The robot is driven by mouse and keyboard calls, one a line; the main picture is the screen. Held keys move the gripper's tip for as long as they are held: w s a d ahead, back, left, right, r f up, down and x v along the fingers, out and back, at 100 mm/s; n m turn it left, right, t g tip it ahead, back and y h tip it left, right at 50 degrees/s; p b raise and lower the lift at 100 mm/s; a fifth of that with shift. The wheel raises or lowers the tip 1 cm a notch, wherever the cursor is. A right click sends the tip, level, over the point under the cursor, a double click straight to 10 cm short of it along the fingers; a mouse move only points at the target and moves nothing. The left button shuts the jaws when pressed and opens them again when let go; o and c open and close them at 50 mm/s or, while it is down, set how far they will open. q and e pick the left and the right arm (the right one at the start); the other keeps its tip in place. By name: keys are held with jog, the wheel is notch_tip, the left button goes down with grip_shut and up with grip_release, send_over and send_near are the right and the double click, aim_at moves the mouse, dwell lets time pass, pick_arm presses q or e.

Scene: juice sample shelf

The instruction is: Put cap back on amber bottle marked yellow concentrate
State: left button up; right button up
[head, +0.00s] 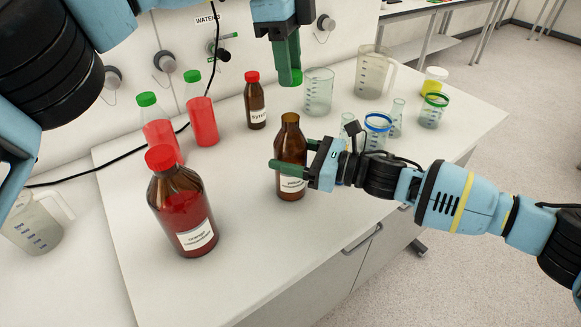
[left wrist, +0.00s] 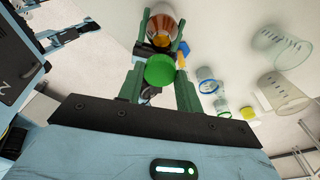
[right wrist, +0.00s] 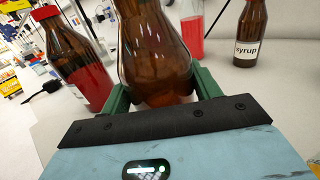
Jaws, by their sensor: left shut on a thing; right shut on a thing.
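The open amber bottle (head: 291,140) stands upright on the bench, and its white label is too small to read surely. My right gripper (head: 285,158) is shut around its body, which also fills the middle of the right wrist view (right wrist: 155,55). My left gripper (head: 288,72) is shut on a green cap (head: 293,78) and points down above the bottle, with a gap between cap and mouth. The left wrist view shows the cap (left wrist: 160,69) between the fingers and the bottle's open mouth (left wrist: 161,24) beyond it.
A large red-capped amber bottle (head: 182,210) stands at front left, a syrup bottle (head: 256,104) behind. Two green-capped red bottles (head: 202,121) (head: 158,128) are at back left. The bench front is clear.

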aim_at(291, 117)
jog(key=c, duration=0.5)
pick_arm(q)
jog(key=shift+f, duration=2.5)
jog(key=shift+f, duration=0.15)
jog(key=shift+f, duration=0.75)
jog(key=shift+f, duration=0.5)
